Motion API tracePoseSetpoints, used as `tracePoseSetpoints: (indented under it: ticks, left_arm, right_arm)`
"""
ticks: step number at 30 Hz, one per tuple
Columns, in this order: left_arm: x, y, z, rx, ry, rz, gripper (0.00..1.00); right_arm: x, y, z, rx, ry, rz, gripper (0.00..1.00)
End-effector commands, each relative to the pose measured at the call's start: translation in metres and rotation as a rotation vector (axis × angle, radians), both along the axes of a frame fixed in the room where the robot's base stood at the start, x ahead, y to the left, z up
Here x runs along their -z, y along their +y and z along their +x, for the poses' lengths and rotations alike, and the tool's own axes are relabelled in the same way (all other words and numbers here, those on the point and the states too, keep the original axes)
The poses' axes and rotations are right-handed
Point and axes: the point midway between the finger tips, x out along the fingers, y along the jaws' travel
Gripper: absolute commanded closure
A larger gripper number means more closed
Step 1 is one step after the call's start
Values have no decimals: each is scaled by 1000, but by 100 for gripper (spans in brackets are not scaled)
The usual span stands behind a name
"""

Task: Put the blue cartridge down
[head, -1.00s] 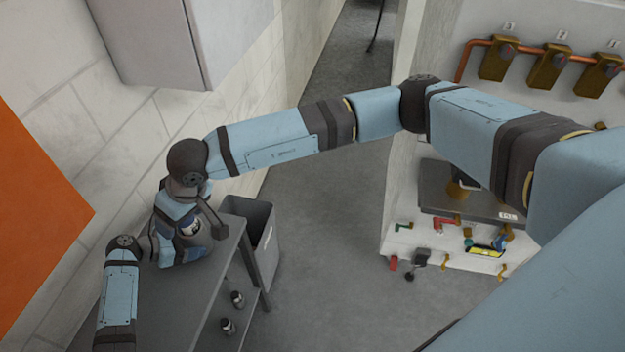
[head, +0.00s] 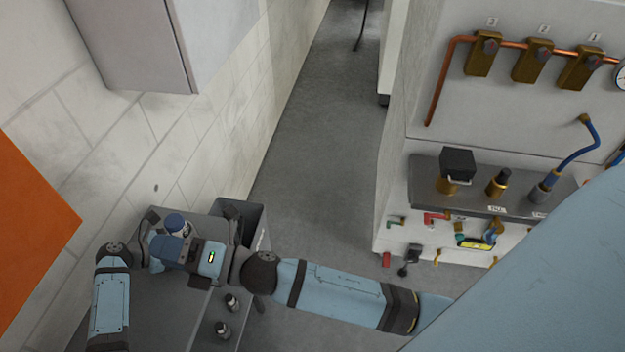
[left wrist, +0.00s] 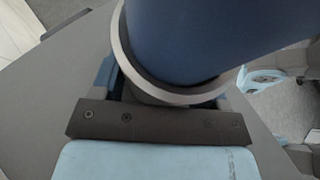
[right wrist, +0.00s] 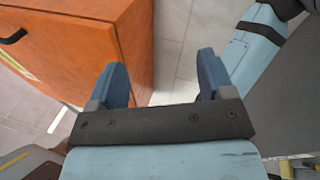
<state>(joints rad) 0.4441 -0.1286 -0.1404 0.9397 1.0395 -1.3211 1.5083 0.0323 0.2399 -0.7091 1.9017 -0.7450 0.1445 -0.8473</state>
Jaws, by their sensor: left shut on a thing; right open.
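The blue cartridge (head: 176,222) shows at the back of the grey table's top in the head view, blue end up with a pale collar below. In the left wrist view the cartridge (left wrist: 205,40) fills the upper middle, large and dark blue with a pale ring. My left gripper (left wrist: 172,92) is shut on it; in the head view this gripper is mostly hidden. Whether the cartridge touches the table cannot be told. My right gripper (head: 165,250) is just in front of the cartridge in the head view. In the right wrist view the right gripper (right wrist: 162,65) is open and empty.
An orange cabinet (right wrist: 75,45) shows in the right wrist view. A bench with valves (head: 420,170) is at right; open floor lies between.

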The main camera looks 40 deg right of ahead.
Motion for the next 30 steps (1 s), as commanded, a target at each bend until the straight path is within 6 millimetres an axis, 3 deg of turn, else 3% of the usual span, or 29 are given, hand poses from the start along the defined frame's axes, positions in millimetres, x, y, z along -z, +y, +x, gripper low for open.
tracePoseSetpoints:
  ticks: [4, 7, 12, 15, 21, 30]
  left_arm:
    - [-1, 0, 0, 0, -1, -1, 45]
    - [-1, 0, 0, 0, -1, -1, 45]
    - [-1, 0, 0, 0, -1, -1, 45]
    - [-1, 0, 0, 0, -1, -1, 45]
    - [-1, 0, 0, 0, -1, -1, 45]
    - [-1, 0, 1, 0, -1, -1, 45]
  right_arm:
    - [56, -57, -5, 145, 483, 295, 25]
    - [99, -96, -20, 253, 786, 510, 25]
    - [168, -156, -67, 447, 1213, 869, 25]
    - [198, -181, -96, 543, 1383, 1040, 25]
    - [226, -207, -133, 657, 1555, 1240, 25]
    - [230, -211, -139, 674, 1580, 1274, 25]
